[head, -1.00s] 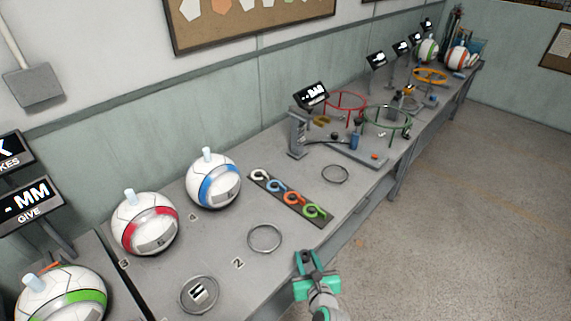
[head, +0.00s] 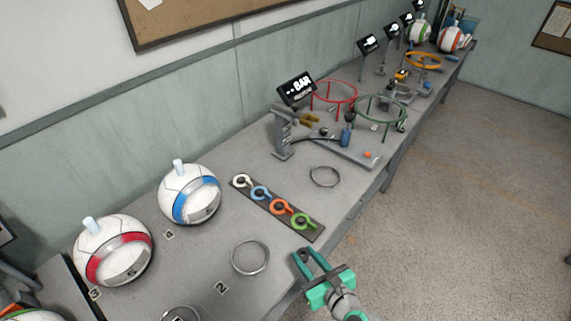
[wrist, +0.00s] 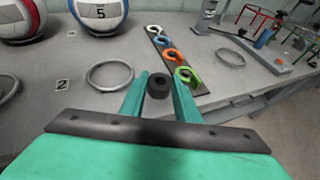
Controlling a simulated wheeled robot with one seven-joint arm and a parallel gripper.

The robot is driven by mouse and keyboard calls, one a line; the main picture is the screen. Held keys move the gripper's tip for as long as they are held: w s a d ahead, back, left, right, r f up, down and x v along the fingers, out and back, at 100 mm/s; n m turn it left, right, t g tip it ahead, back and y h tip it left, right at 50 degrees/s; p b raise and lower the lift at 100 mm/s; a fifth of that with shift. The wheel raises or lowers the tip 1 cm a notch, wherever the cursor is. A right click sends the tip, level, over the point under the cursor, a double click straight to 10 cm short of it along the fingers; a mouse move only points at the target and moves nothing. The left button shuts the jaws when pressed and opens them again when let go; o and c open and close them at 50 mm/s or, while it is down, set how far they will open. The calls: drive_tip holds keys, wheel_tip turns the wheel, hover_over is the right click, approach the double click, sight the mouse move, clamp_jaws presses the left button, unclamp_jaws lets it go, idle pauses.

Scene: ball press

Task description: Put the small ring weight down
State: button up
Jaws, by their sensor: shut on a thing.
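My gripper (head: 306,255) is shut on the small ring weight, a short black ring (wrist: 159,85). The weight sits between the fingertips in the wrist view. In the head view the fingers mostly hide it. My gripper is at the front edge of the bench, just in front of the black strip (head: 251,193) with white, blue, orange and green ring-shaped pieces. The green piece (head: 303,221) is the nearest to the fingertips. I cannot tell how far the weight is above the bench top.
A flat metal ring (head: 250,257) lies left of my gripper beside the "2" label (head: 221,288). Another metal ring (head: 324,177) lies beyond the strip. Blue-banded (head: 190,194) and red-banded balls (head: 113,250) stand at the left. A press-like stand (head: 283,135) stands farther back.

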sight(302, 252)
drive_tip(key=s+r+n+g+y, duration=0.1)
drive_tip(key=s+r, duration=0.1)
drive_tip(key=s, duration=0.3)
drive_tip(key=w+f, duration=0.1)
drive_tip(key=w, duration=0.2)
drive_tip(key=w+a+f, duration=0.1)
drive_tip(key=w, duration=0.1)
drive_tip(key=w+a+f, duration=0.1)
drive_tip(key=w, duration=0.2)
drive_tip(key=shift+w+f, duration=0.3)
drive_tip(key=shift+f, duration=0.1)
drive_tip(key=w+f, duration=0.2)
drive_tip(key=f, duration=0.1)
drive_tip(key=w+a+f, duration=0.1)
drive_tip(key=w+f, duration=0.1)
drive_tip(key=shift+w+f, duration=0.1)
drive_tip(key=shift+f, duration=0.05)
drive_tip(key=shift+w+a+f, duration=0.1)
drive_tip(key=shift+w+f, duration=0.05)
drive_tip(key=shift+f, duration=1.55)
drive_tip(key=shift+f, duration=0.1)
drive_tip(key=o, duration=1.1)
drive_tip(key=shift+o, duration=0.2)
